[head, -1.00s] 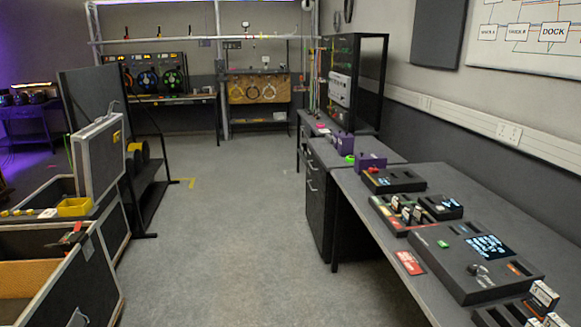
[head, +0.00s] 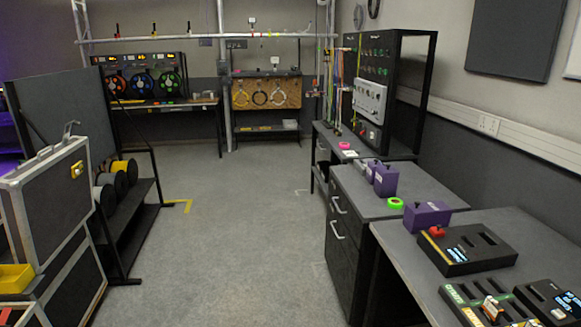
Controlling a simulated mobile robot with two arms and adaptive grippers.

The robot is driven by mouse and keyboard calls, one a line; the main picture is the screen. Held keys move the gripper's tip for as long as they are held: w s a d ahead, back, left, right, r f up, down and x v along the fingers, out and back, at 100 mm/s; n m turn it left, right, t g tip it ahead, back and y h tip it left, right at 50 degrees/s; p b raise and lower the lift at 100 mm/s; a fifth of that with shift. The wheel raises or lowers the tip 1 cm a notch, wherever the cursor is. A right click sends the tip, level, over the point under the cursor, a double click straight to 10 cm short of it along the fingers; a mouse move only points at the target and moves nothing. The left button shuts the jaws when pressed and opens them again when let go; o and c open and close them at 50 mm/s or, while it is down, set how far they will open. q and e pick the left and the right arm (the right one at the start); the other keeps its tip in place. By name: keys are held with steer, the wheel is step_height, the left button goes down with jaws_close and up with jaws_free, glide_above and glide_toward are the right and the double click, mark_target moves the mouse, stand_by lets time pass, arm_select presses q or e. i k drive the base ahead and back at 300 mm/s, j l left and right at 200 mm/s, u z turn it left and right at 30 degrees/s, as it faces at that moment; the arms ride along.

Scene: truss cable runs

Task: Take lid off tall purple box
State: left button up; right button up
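Purple boxes stand on the right-hand furniture in the head view. A taller-looking purple box (head: 386,181) stands on the drawer cabinet, with a small dark knob on top. A narrower purple piece shows right behind it, partly hidden; I cannot tell whether it is a separate box. A wider, lower purple box (head: 427,216) stands nearer, at the far end of the front table, also with a small knob on top. The lid seams are too small to make out. Neither of my grippers is in view.
A green tape roll (head: 395,203) lies beside the boxes, and a pink roll (head: 344,145) lies farther back. A black device (head: 468,249) sits on the near table. A flight case (head: 48,205) and cable-reel rack (head: 130,215) stand left. The floor (head: 235,240) between is clear.

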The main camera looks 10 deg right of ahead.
mark_target(387, 169)
steer(key=i+z, duration=0.15)
steer(key=i, duration=0.3)
steer(key=i+j+z, duration=0.15)
steer(key=i, duration=0.35)
steer(key=i+j+z, duration=0.15)
steer(key=i, duration=0.3)
steer(key=i+j+z, duration=0.2)
steer(key=i, duration=0.25)
